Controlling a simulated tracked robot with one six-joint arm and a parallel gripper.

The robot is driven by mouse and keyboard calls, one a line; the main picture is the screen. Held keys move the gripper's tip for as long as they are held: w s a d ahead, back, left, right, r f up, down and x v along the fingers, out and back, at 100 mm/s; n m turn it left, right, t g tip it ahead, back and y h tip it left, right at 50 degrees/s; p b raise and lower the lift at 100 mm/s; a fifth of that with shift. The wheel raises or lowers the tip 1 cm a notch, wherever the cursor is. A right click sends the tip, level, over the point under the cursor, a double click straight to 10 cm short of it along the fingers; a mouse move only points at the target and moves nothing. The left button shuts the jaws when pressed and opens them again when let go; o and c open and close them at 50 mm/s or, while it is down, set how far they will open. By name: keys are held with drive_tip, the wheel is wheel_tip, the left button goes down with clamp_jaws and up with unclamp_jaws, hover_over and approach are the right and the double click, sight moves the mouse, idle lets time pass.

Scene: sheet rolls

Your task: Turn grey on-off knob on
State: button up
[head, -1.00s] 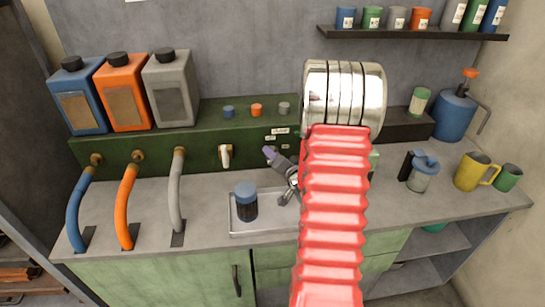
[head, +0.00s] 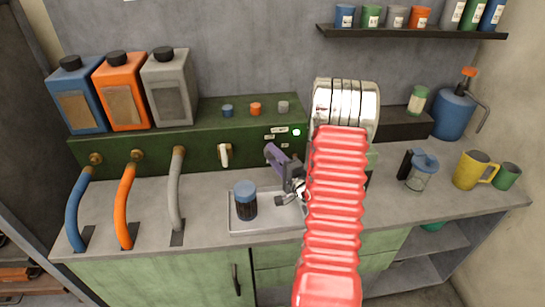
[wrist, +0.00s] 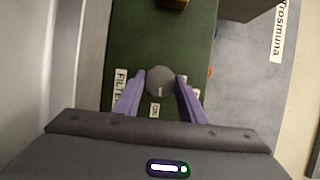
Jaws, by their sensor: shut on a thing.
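In the wrist view the grey knob (wrist: 160,80) sits on the green panel, between the two purple fingers of my gripper (wrist: 160,85). My gripper is shut on it. The knob's pale mark points down the picture toward a small "ON" label (wrist: 154,108). A "FILTER" label (wrist: 121,85) is left of the fingers. In the head view my gripper (head: 272,152) reaches the front of the green panel (head: 200,148). The knob itself is hidden there. A small bright light (head: 296,132) shows on the panel beside pale labels.
A metal tray (head: 236,222) with a blue-capped dark jar (head: 246,203) is just below my gripper. A white-handled tap (head: 225,153) and several coloured hoses are to the left. A glass pot (head: 422,172) and yellow mug (head: 470,170) stand at right.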

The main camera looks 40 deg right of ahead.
drive_tip(key=shift+f, duration=0.15)
drive_tip(key=o, duration=1.1)
drive_tip(key=shift+c, duration=0.2)
drive_tip(key=v, duration=1.3)
drive_tip(key=shift+s, duration=0.45)
drive_tip(key=shift+a, duration=0.1)
